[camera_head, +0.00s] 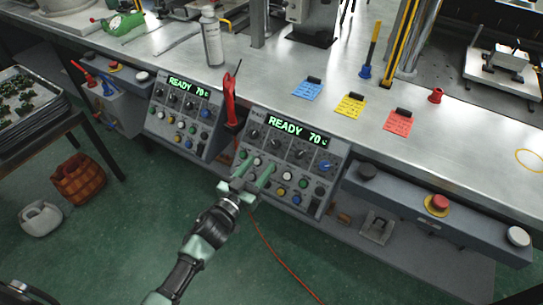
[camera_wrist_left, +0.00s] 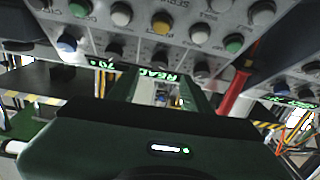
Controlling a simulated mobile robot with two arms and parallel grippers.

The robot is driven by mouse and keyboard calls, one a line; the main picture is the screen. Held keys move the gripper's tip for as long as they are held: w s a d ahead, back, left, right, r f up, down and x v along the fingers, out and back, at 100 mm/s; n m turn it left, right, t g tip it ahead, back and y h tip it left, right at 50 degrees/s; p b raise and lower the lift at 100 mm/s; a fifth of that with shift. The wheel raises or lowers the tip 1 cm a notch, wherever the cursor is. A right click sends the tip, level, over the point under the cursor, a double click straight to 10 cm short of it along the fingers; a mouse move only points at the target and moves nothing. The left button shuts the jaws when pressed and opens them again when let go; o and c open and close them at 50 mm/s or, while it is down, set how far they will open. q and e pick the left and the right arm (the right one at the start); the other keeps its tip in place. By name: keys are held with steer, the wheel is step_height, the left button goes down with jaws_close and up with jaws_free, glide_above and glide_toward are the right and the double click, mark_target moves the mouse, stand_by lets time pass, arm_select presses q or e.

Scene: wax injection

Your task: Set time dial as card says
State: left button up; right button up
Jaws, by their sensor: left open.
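The right control panel (camera_head: 313,186) has a lit display (camera_head: 298,131) reading READY 70. Below it is a row of dials (camera_head: 275,143), with a blue one (camera_head: 325,166) at the right end, then coloured buttons. My left gripper (camera_head: 256,165) is open and empty in front of the panel's left half, its fingers pointing at the dials. The left wrist view shows the panel upside down, with its display (camera_wrist_left: 158,77) between or behind the fingers.
A similar left panel (camera_head: 178,127) also reads READY 70. A red-handled tool (camera_head: 230,100) hangs between the panels. A white bottle (camera_head: 211,38) stands on the metal bench (camera_head: 270,75). A red button (camera_head: 439,203) sits on the front rail at right. A red cable hangs below the gripper.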

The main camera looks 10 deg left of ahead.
mark_target(274, 146)
arm_select(q)
steer(key=x, duration=0.7)
steer(key=shift+w+d+r, duration=0.15)
steer(key=shift+w, duration=0.2)
jaws_close()
